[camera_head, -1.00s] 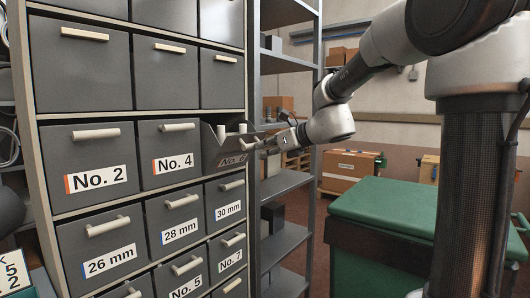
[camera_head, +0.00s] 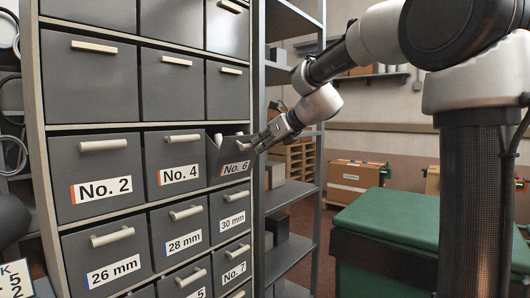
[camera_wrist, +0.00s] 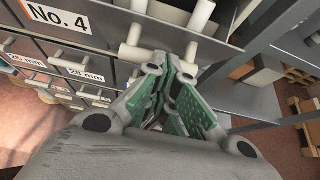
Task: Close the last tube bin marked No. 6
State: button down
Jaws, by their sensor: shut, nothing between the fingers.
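The No. 6 bin (camera_head: 228,160) is grey with a white label and sits at the right end of its row. It still leans out a little at the top, and something white shows inside. My gripper (camera_head: 256,145) is at its right front edge, by the handle; I cannot tell if they touch. In the wrist view my gripper (camera_wrist: 172,66) has its green-padded fingers together with nothing between them. A pale handle (camera_wrist: 200,16) stands just beyond the fingertips, probably the No. 6 bin's.
The No. 4 bin (camera_head: 172,160) and No. 2 bin (camera_head: 95,170) beside it are shut. The 30 mm bin (camera_head: 228,208) is below. An open grey shelf rack (camera_head: 290,190) stands right of the cabinet. A green-topped bench (camera_head: 390,215) stands at the right.

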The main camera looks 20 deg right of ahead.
aim_at(254, 136)
jog(key=shift+w+a+r, duration=0.4)
jog(key=shift+w+r, duration=0.1)
jog(key=shift+r, duration=0.1)
jog(key=shift+w+a+r, duration=0.35)
jog(key=shift+w+r, duration=0.15)
jog(key=shift+r, duration=0.05)
jog(key=shift+w+a+r, duration=0.45)
jog(key=shift+w, duration=0.15)
jog(key=shift+w+a+r, duration=0.4)
jog(key=shift+w+r, duration=0.05)
jog(key=shift+w, duration=0.15)
